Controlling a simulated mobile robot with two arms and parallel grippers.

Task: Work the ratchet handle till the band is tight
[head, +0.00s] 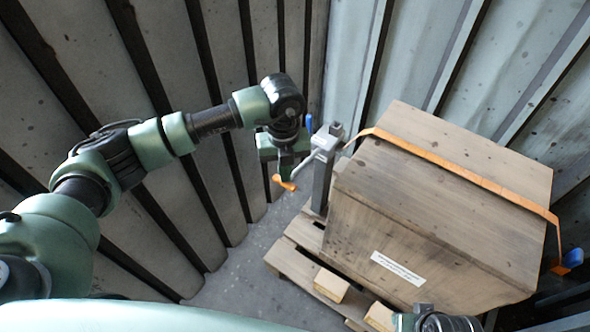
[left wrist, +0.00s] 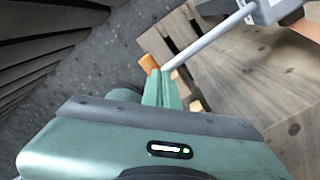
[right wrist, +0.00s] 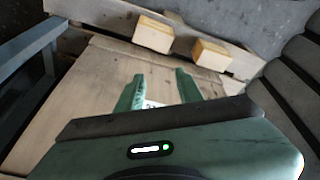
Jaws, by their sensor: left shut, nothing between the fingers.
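The wooden crate (head: 440,200) has an orange band (head: 450,165) over its top. A grey ratchet (head: 326,142) sits on a post at the crate's left side, and its grey handle ends in an orange grip (head: 284,183). In the left wrist view the handle rod (left wrist: 205,45) runs down to the orange grip (left wrist: 147,63). My left gripper (head: 287,168) is shut and empty, its fingertips (left wrist: 160,72) close beside the grip end of the handle. Whether they touch cannot be told. My right gripper (right wrist: 158,78) is open and empty, facing the crate's labelled side.
The crate stands on a wooden pallet (head: 292,265) with pale blocks (head: 331,284) at its front. Ribbed metal walls (head: 180,60) close in at the left and back. A blue hook (head: 573,258) holds the band at the right. Bare floor (head: 235,275) lies left of the pallet.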

